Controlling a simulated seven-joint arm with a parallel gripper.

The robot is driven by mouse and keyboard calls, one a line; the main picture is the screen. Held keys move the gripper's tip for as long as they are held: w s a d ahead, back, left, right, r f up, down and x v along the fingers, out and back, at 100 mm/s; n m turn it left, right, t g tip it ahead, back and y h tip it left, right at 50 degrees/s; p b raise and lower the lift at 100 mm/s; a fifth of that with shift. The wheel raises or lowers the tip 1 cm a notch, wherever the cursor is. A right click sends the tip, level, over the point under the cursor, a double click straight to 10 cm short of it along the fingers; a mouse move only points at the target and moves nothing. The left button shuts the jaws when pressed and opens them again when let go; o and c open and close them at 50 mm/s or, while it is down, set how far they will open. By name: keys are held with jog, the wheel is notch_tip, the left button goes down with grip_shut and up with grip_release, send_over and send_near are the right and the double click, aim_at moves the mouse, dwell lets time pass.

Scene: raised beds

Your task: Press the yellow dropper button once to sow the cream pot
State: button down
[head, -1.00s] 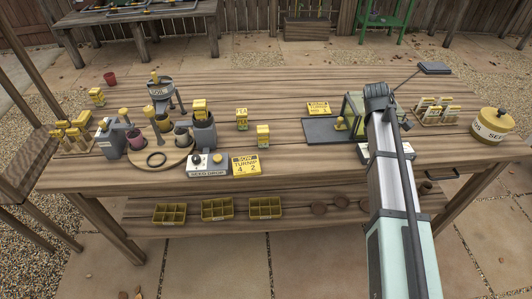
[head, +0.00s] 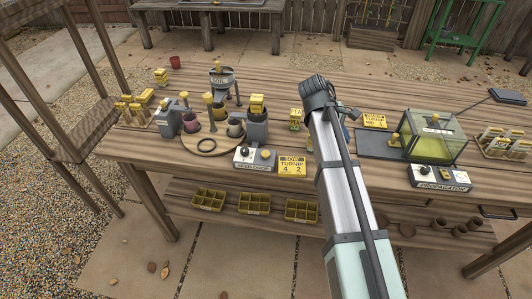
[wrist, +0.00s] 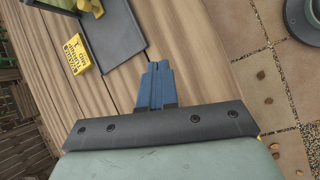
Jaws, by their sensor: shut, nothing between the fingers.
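The seed drop dispenser (head: 257,128) stands left of centre on the bench in the head view. Its white front box (head: 241,163) carries a dark knob and a yellow button (head: 266,153). A turntable (head: 212,147) beside it holds several small pots. My gripper (wrist: 156,85) has blue fingers, shut and empty, above the bench planks in the wrist view. In the head view my arm largely hides it, right of the dispenser and apart from the button.
A yellow "SOW TURNIP 4 2" sign (head: 292,166) stands right of the button box. A propagator (head: 433,139) with its own control box (head: 439,178) is farther right. A yellow packet (head: 296,118) stands behind, near my arm. Seed trays (head: 254,203) lie on the lower shelf.

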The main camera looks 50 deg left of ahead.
aim_at(263, 154)
jog(key=s+a+r+n+t+y, duration=0.1)
jog(key=s+a+r, duration=0.1)
jog(key=s+a, duration=0.5)
jog(key=s+a+r+n+t+y, duration=0.1)
jog(key=s+a+r+t, duration=0.1)
jog(key=s+a, duration=0.5)
jog(key=s, duration=0.5)
jog(key=shift+s+a+r+y, duration=0.3)
jog(key=shift+s+a+r, duration=0.05)
jog(key=shift+s+r, duration=0.05)
jog(key=shift+f, duration=4.45)
jog(key=shift+f, duration=0.2)
jog(key=shift+f, duration=0.2)
jog(key=shift+f, duration=0.55)
jog(key=shift+r, duration=1)
